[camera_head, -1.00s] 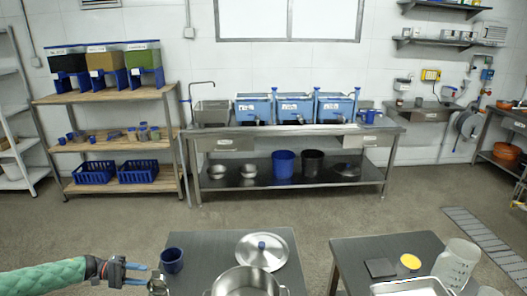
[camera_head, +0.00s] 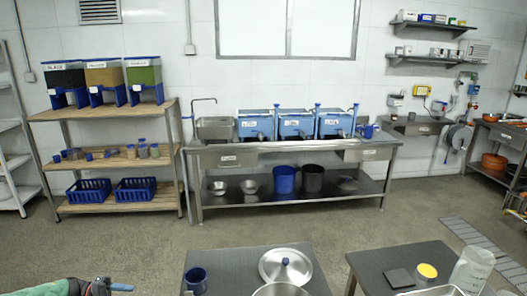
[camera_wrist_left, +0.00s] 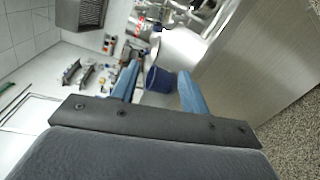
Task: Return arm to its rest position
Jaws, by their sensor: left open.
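My left gripper (camera_head: 112,288) is at the bottom left edge of the head view, with the green-sleeved arm (camera_head: 40,288) behind it. In the left wrist view its two blue fingers (camera_wrist_left: 159,68) stand apart with nothing held between them. A dark blue cup (camera_head: 197,280) stands on the near steel table (camera_head: 225,262), to the right of the gripper and apart from it. A blue cup-like thing (camera_wrist_left: 158,80) also shows beyond the fingers in the wrist view. My right arm and gripper are not in view.
A lid (camera_head: 285,266) and a pot (camera_head: 280,290) are on the near table. A second steel table (camera_head: 375,262) at right bears a jug (camera_head: 472,268). A wooden shelf (camera_head: 100,115) and a long steel bench (camera_head: 290,150) stand behind, with open floor between.

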